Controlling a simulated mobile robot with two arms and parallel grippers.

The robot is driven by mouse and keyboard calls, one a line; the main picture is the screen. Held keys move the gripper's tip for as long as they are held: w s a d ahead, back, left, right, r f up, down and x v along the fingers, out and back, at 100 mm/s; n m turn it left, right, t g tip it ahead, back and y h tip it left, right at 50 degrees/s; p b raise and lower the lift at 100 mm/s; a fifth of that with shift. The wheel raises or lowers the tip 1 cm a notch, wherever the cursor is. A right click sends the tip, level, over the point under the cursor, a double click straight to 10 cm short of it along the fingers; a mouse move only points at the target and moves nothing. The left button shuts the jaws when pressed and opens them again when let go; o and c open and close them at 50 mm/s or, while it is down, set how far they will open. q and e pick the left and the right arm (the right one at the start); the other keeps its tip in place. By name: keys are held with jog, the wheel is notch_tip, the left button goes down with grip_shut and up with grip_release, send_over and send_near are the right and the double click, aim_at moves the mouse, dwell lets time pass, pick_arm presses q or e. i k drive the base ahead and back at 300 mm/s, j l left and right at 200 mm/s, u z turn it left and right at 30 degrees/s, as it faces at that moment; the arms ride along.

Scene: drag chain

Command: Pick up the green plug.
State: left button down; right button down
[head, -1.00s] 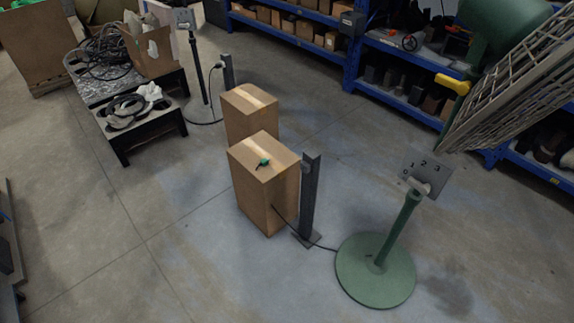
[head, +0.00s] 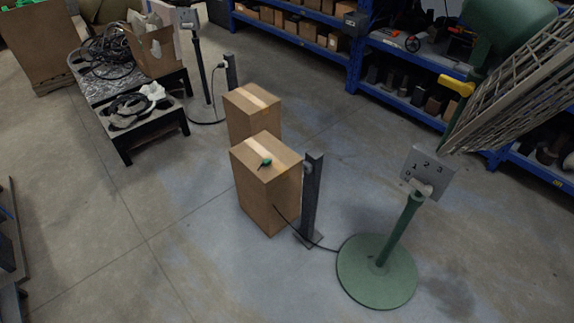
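The small green plug (head: 265,163) lies on top of the nearer cardboard box (head: 268,195), close to the middle of its top face. The box stands upright on the floor in the middle of the head view. Neither of my grippers shows in this view.
A dark post (head: 312,195) stands just right of the box, with a black cable (head: 290,225) running to a green round-based stand (head: 377,270). A second box (head: 250,110) is behind. A low black table (head: 130,115) is at the left. Blue shelves (head: 350,60) line the back.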

aim_at(267, 161)
jog(key=i+j+z, duration=0.1)
jog(key=z, duration=0.25)
jog(key=j+z, duration=0.1)
jog(key=z, duration=0.3)
jog(key=i+j+z, duration=0.1)
jog(key=z, duration=0.25)
jog(key=i+j+z, duration=0.15)
jog(key=j+z, duration=0.2)
jog(key=j, duration=0.65)
jog(key=j+z, duration=0.35)
jog(key=j, duration=1.05)
jog(key=i+j, duration=0.1)
jog(key=j, duration=0.25)
